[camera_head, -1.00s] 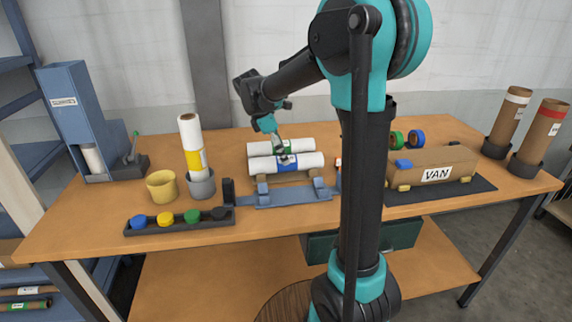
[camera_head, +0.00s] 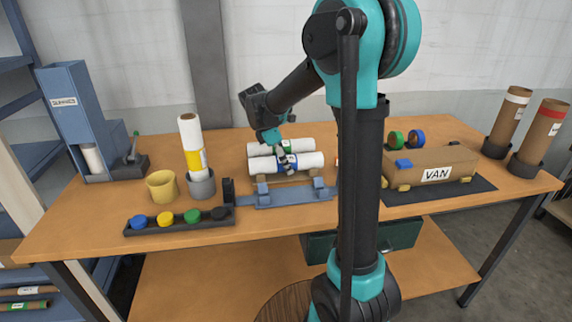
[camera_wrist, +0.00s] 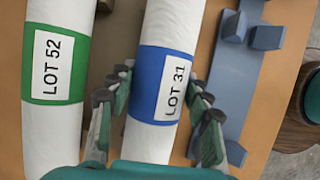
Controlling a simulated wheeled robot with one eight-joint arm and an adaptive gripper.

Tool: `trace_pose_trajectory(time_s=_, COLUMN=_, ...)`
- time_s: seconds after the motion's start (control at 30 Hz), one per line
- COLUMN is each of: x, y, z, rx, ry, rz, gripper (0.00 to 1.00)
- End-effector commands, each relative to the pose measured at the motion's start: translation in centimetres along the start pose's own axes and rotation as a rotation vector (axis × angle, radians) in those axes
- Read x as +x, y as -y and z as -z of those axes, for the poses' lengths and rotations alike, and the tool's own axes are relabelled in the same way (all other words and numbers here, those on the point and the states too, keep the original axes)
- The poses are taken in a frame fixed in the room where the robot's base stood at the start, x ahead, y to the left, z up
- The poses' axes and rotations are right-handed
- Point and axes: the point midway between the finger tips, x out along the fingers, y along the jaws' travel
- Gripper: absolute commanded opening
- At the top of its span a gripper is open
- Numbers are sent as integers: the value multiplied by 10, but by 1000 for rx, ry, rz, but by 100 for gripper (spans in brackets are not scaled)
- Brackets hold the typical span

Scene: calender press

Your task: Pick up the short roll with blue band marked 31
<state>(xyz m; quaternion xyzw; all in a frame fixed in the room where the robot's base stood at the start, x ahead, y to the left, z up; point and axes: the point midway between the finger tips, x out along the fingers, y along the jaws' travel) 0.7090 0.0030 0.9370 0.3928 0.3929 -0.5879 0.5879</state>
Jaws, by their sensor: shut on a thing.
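The white roll with a blue band (camera_wrist: 154,85) carries a label reading LOT 31. In the head view this roll (camera_head: 310,160) lies level in front of a second white roll on the table. My gripper (camera_wrist: 158,95) has a finger on each side of the roll at its blue band and is shut on it. In the head view my gripper (camera_head: 286,159) reaches down onto the roll from above and hides part of the band. The other white roll (camera_wrist: 40,120) has a green band marked LOT 52 and lies alongside.
A blue bracket (camera_head: 292,197) stands just in front of the rolls. To the left are a yellow cup (camera_head: 162,186), a grey holder with an upright yellow-banded roll (camera_head: 193,150), and a tray of coloured caps (camera_head: 180,219). A brown VAN parcel (camera_head: 440,167) lies to the right.

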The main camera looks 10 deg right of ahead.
Motion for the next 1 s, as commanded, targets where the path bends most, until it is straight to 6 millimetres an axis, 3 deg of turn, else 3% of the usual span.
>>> trace_pose_trajectory(time_s=0.1, x=0, y=0, z=0, rx=0, ry=0, rz=0, gripper=12)
trace_pose_trajectory(time_s=0.37, x=-1, y=0, z=-1, rx=0, ry=0, rz=0, gripper=12)
trace_pose_trajectory(time_s=0.57, x=-13, y=0, z=-5, rx=0, ry=0, rz=0, gripper=12)
trace_pose_trajectory(time_s=0.77, x=-48, y=0, z=-20, rx=0, ry=0, rz=0, gripper=12)
trace_pose_trajectory(time_s=1.0, x=-112, y=1, z=-46, rx=0, ry=0, rz=0, gripper=12)
